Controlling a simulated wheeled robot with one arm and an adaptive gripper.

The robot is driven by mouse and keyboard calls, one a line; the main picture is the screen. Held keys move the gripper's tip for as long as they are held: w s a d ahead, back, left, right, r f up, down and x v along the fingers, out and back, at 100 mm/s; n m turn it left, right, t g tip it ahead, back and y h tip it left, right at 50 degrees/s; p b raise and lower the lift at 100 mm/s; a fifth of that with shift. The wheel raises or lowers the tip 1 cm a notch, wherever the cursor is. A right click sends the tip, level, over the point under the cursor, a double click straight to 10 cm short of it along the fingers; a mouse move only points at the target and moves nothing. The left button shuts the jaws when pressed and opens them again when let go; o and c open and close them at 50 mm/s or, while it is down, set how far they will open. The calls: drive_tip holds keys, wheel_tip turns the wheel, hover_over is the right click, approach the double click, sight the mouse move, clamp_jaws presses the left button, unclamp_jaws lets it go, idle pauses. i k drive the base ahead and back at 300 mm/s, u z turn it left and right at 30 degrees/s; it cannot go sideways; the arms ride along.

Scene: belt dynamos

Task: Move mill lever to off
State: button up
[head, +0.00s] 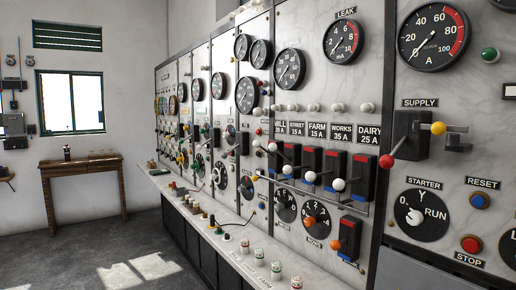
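The label reading MILL (280,130) is the leftmost in a row of circuit labels on the marble panel. Below the row is a line of dark lever switches with red and blue parts and white ball knobs. The mill switch (276,160) appears to be the leftmost, partly overlapped by its neighbours' arms. Two white knobs at this end, one at the far left (256,143) and one beside it (272,146), sit higher than the others. Which knob belongs to the mill lever is hard to tell at this angle. My gripper is not in view.
STREET, FARM, WORKS and DAIRY (368,133) switches stand close to the right. A supply lever with a red knob (386,161) projects further right. A ledge (225,250) with small fuses runs below the panel. Open floor (75,240) lies left; a wooden table (84,167) stands behind.

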sight(256, 144)
drive_tip(key=u, duration=0.6)
drive_tip(key=i, duration=0.6)
drive_tip(key=u, duration=0.25)
